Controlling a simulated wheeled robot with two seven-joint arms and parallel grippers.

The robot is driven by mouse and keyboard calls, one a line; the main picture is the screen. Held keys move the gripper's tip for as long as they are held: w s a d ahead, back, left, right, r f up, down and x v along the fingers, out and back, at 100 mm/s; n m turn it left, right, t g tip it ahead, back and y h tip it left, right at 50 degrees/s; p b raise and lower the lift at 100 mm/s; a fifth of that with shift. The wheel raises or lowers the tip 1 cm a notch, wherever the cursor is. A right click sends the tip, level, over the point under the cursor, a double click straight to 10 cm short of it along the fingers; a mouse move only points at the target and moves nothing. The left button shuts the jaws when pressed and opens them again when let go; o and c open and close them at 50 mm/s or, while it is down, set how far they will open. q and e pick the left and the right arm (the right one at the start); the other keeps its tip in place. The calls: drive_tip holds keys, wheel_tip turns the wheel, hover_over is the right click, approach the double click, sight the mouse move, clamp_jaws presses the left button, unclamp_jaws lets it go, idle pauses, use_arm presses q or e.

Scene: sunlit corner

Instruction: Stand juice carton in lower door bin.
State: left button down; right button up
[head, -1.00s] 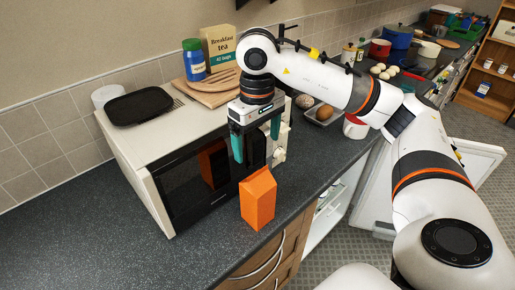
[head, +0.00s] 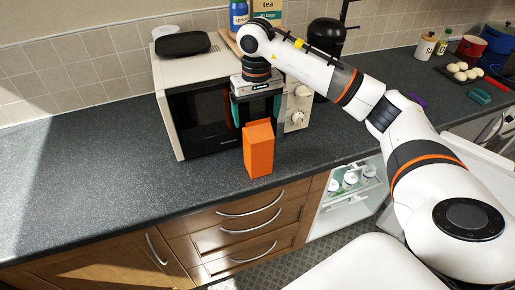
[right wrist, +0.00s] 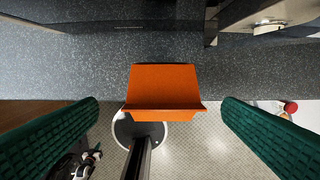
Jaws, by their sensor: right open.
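The orange juice carton (head: 259,152) stands upright on the dark counter near its front edge, in front of the microwave. My right gripper (head: 257,110) is open and points down at the carton's top, a green-padded finger to each side. In the right wrist view the carton (right wrist: 163,88) shows between the two spread fingers, with a clear gap on both sides. The fridge (head: 348,192) under the counter is open, with jars on a shelf inside. Its white door (head: 482,152) swings out at the right, mostly behind my right arm; the lower door bin cannot be made out. My left gripper is out of view.
The microwave (head: 205,118) stands close behind the carton, with a black pan (head: 182,43) on top. A black coffee machine (head: 325,50) is right of it. Eggs (head: 461,71) and canisters stand farther right. The counter (head: 90,170) to the left is bare.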

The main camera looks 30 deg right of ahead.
sight(259, 126)
wheel_tip(259, 126, down, 2)
drive_tip(key=shift+f+p, duration=0.1)
drive_tip(key=shift+p, duration=0.2)
drive_tip(key=shift+s+d+f+p, duration=0.1)
drive_tip(key=shift+s+f+p, duration=0.2)
drive_tip(key=shift+f+p, duration=0.55)
drive_tip(key=f, duration=0.1)
drive_tip(key=f+p, duration=0.1)
drive_tip(key=f, duration=0.1)
drive_tip(key=shift+w+f, duration=0.2)
drive_tip(key=shift+f, duration=0.3)
drive_tip(key=shift+c, duration=1.1)
drive_tip(key=c, duration=0.9)
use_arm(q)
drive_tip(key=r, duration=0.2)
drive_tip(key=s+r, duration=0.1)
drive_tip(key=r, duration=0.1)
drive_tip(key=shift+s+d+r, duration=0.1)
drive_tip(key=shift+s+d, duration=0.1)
use_arm(e)
drive_tip(key=shift+r, duration=0.1)
clamp_jaws()
